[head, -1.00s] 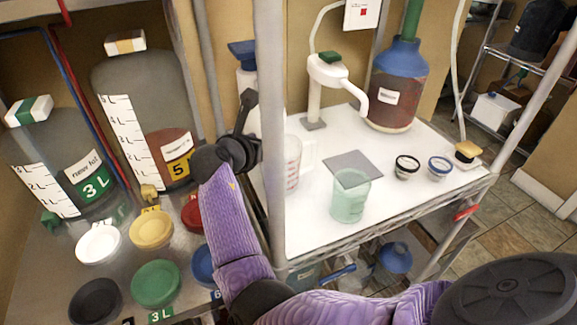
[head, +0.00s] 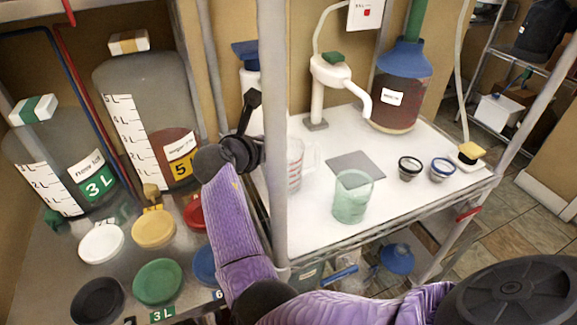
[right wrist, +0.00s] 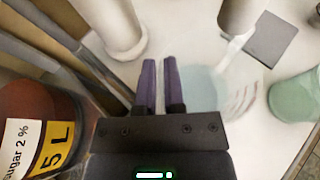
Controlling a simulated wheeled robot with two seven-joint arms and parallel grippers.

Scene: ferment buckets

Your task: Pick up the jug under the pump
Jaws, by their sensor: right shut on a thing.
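A clear jug (head: 295,165) with red marks stands on the white table, partly behind the grey post. It also shows in the right wrist view (right wrist: 212,95), just right of my fingers. The white pump (head: 328,75) has its spout (head: 364,104) above the grey plate (head: 362,160), to the right of the jug. My right gripper (right wrist: 159,68) has its purple fingers close together, shut at the near side of the clear jug; the exact contact is hard to see. In the head view the post hides the fingers. My left gripper is out of view.
A green beaker (head: 352,197) stands in front of the grey plate. Two small jars (head: 409,168) (head: 441,169) and a yellow-topped item (head: 468,152) stand at right. The grey post (head: 272,120) is close to my arm. Large bottles (head: 160,110) and coloured lids (head: 157,282) fill the left shelf.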

